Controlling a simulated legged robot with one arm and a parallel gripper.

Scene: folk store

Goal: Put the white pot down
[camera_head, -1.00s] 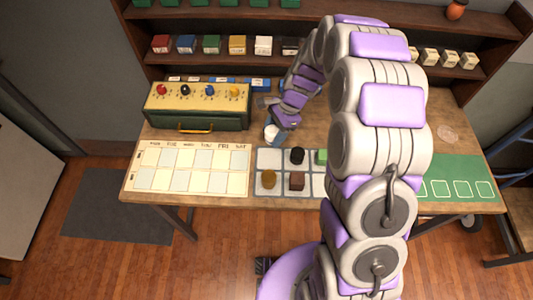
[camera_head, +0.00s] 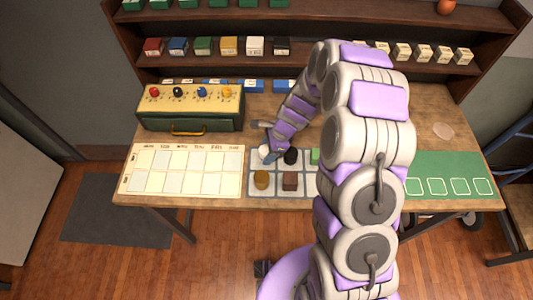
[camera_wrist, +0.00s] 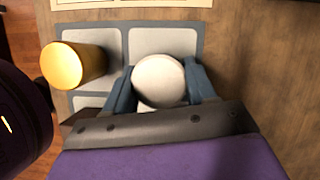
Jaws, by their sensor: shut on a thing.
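The white pot (camera_wrist: 158,80) is between the two blue-grey fingers of my gripper (camera_wrist: 160,88) in the wrist view. My gripper is shut on it. In the head view the white pot (camera_head: 264,151) shows only in part beside my gripper (camera_head: 269,156). The pot is at the back left cell of the grey tray (camera_wrist: 125,27), the cell nearest the calendar board. I cannot tell whether its base touches the cell. The pot's lower side is hidden.
A yellow pot (camera_head: 261,179) stands in the front left cell.

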